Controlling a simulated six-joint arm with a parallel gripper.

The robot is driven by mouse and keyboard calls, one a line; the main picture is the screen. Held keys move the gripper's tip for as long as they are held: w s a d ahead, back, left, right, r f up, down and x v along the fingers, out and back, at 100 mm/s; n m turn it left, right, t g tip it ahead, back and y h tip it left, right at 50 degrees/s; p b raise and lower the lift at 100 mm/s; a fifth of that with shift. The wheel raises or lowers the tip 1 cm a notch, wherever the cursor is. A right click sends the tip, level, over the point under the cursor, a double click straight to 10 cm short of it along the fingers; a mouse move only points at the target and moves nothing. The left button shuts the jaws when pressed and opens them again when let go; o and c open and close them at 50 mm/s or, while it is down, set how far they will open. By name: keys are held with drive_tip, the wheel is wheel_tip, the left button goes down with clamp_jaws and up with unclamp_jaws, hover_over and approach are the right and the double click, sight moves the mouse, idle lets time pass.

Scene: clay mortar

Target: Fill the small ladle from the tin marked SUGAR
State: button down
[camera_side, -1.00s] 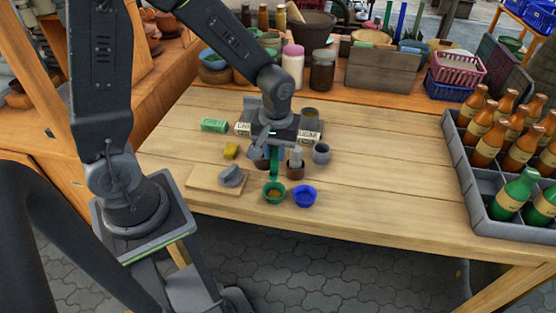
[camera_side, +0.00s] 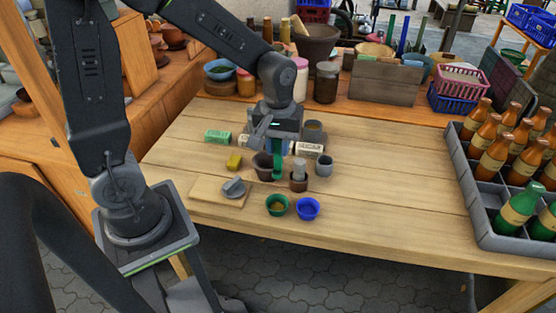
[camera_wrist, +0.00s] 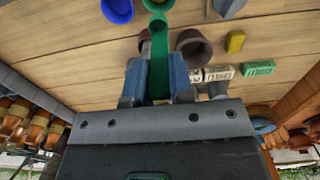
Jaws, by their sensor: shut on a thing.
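My gripper (camera_side: 281,150) is shut on a green ladle (camera_side: 278,168), which hangs below the jaws. In the wrist view the ladle (camera_wrist: 159,60) stands between the two blue fingers (camera_wrist: 155,82). A white-labelled tin (camera_side: 309,150) lies just right of my gripper, with lettering too small to read now; in the earlier side view it reads SUGAR. Another white-labelled tin (camera_side: 244,140) is to the left, partly hidden by my gripper. The ladle is above the table between a brown cup (camera_side: 263,168) and a brown pot with a pale stick (camera_side: 298,184).
A green bowl (camera_side: 277,207) and a blue bowl (camera_side: 308,209) stand in front. A grey cup (camera_side: 324,166) is right, a yellow block (camera_side: 234,161) and a green box (camera_side: 217,136) left. A bottle crate (camera_side: 487,200) bounds the right side. The middle right of the table is clear.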

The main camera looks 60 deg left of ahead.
wheel_tip(320, 180, up, 6)
drive_tip(key=shift+f, duration=0.1)
drive_tip(key=w+a+t, duration=0.1)
drive_tip(key=w+a, duration=0.8)
drive_tip(key=w, duration=0.3)
drive_tip(key=w+a, duration=0.9)
drive_tip(key=w, duration=0.3)
drive_tip(key=shift+d+f, duration=0.2)
drive_tip(key=shift+f, duration=6.85)
drive_tip(key=shift+f, duration=0.15)
drive_tip(key=shift+f, duration=0.3)
